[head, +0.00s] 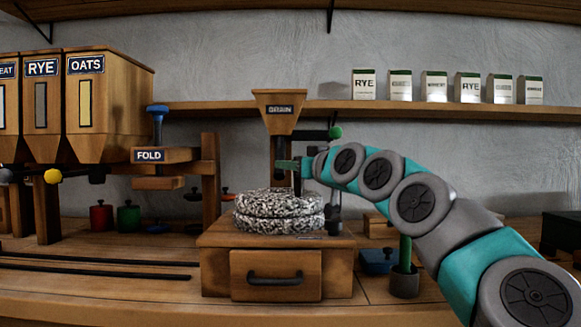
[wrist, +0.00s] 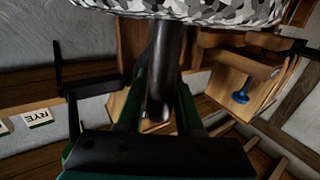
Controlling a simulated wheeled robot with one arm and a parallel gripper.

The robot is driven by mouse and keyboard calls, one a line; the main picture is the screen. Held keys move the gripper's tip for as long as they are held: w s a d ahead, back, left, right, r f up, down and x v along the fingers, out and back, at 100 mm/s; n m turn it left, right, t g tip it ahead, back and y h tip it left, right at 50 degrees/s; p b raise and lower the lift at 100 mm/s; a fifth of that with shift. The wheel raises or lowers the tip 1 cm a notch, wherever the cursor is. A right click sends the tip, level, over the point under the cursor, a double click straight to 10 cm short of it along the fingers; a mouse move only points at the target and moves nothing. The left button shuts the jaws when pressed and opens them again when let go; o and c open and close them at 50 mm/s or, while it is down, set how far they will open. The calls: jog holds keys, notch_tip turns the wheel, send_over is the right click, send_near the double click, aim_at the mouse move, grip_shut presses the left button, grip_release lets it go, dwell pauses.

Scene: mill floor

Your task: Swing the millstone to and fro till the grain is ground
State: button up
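The millstone (head: 280,203) is a speckled black-and-white pair of round stones, lying flat on a wooden box (head: 215,262) with a drawer. The speckled stone (wrist: 200,8) also fills the top edge of the wrist view. A dark upright handle (wrist: 165,65) comes off the stone. My gripper (wrist: 163,75) has one finger on each side of the handle and appears shut on it. In the head view my gripper (head: 288,165) is just above the stone, below the wooden hopper (head: 280,110) labelled as grain. Grain inside the hopper is hidden.
The drawer (head: 276,290) is closed. Bins for rye and oats (head: 108,115) and a fold press (head: 150,156) stand left. A green-handled tool stands in a grey pot (head: 404,285) beside a blue tray (head: 376,262) at right. Boxes (head: 433,88) line the shelf.

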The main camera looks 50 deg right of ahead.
jog(key=o, duration=0.4)
jog(key=b+v, duration=0.1)
jog(key=v, duration=0.6)
jog(key=shift+s+a+b, duration=0.15)
jog(key=shift+s+b, duration=0.2)
